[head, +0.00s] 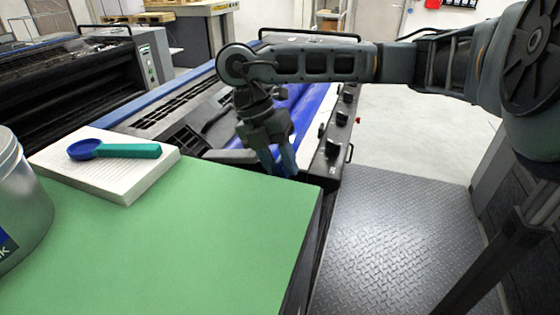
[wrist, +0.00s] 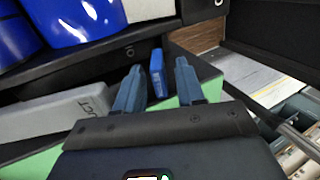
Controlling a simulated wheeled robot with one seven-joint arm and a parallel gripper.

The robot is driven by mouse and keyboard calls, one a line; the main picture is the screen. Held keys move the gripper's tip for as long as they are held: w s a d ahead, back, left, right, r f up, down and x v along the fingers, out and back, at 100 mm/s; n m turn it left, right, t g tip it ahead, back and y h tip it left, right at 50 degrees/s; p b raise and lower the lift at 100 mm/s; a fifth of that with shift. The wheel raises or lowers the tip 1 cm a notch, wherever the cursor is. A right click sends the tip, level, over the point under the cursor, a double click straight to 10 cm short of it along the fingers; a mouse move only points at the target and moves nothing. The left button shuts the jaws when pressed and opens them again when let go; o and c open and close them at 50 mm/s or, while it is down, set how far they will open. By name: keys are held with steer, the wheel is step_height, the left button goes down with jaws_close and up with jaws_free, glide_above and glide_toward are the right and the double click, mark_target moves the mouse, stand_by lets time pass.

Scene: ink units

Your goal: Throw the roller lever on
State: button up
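My gripper (head: 284,165) points down at the near end of the press, just past the green table's far edge. In the wrist view my gripper (wrist: 159,66) is open, with its two grey-blue fingers apart. A small bright blue handle (wrist: 157,74), which looks like the roller lever, shows between the fingertips. I cannot tell whether either finger touches it. In the head view the lever is hidden or cannot be told apart from the fingers. Shiny blue rollers (head: 312,108) lie behind my gripper; they also show in the wrist view (wrist: 82,16).
A grey bar marked "DUCT" (wrist: 58,114) lies left of the fingers. Black knobs (head: 334,147) line the press's side rail. The green surface (head: 170,245) holds a white paper stack (head: 120,180) with a blue-green scoop (head: 115,151), and a bucket (head: 20,215). The tread-plate floor (head: 395,245) is clear.

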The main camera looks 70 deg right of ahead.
steer(key=shift+c, duration=0.2)
jaws_close()
stand_by(0.5)
